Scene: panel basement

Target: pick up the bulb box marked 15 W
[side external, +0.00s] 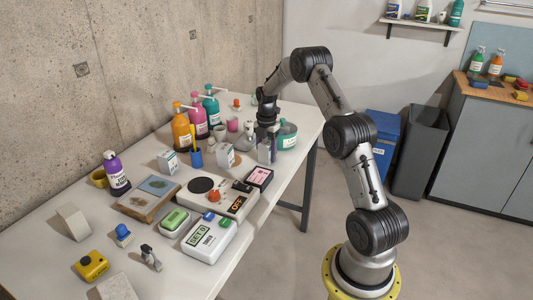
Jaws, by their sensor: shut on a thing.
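My gripper (268,138) points down at the far right part of the white table, shut on a small pale box (264,153). Its upper part is hidden by the fingers, and I cannot tell whether it touches the table. Two other small white boxes stand upright nearby: one (225,157) just left of my gripper, and one (168,162) further left. The print on all three boxes is too small to read, so I cannot tell which is marked 15 W.
A teal round container (288,136) stands close right of my gripper. Orange (181,130), pink and teal pump bottles stand behind. A white device with a black disc (201,185) and a dark box with a pink label (259,177) lie in front.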

